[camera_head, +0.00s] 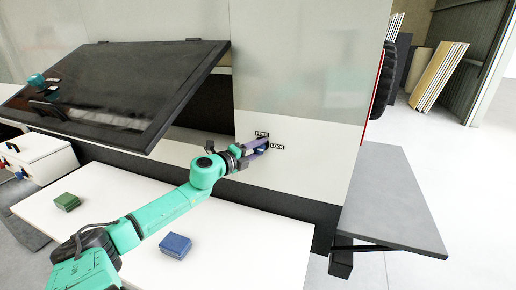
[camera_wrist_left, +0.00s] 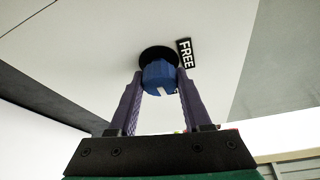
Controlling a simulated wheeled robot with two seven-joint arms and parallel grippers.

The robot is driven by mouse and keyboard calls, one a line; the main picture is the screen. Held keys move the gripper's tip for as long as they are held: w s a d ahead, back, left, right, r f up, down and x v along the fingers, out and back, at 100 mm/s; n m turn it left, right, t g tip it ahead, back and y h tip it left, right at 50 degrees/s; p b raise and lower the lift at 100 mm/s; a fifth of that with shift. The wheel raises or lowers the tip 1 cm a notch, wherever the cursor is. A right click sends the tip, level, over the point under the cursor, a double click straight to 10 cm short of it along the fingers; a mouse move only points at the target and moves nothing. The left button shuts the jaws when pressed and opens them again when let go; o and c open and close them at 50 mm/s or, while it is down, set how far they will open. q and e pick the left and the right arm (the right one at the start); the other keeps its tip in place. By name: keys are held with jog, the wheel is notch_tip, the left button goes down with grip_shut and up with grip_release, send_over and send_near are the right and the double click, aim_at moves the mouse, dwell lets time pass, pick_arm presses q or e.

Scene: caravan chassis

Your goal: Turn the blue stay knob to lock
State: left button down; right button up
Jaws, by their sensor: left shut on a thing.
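The blue stay knob (camera_wrist_left: 159,76) sits on a round black base (camera_wrist_left: 158,54) on the pale panel. A pale notch shows on the side of the knob facing the wrist camera. The FREE label (camera_wrist_left: 185,53) is beside the base in the left wrist view. In the head view the FREE label (camera_head: 262,133) is above the knob and the LOCK label (camera_head: 277,146) is to its right. My left gripper (camera_head: 259,148) is shut on the knob, one purple finger on each side. It largely hides the knob in the head view. My right gripper is not in view.
A dark hinged window (camera_head: 125,85) is propped outward left of the knob, close above my left arm. A white table (camera_head: 225,235) below carries a green block (camera_head: 67,202) and a blue block (camera_head: 175,246). A grey shelf (camera_head: 390,200) juts out at right.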

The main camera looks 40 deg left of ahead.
pick_arm(q)
jog(key=shift+f, duration=0.15)
jog(key=c, duration=0.6)
grip_release()
jog(key=shift+o, duration=1.3)
jog(key=shift+s, duration=0.55)
jog(key=s+r, duration=0.1)
jog(key=s, duration=1.2)
jog(key=shift+s+a+r+p, duration=0.2)
jog(key=shift+a+r+p, duration=0.05)
jog(key=shift+a+p, duration=0.1)
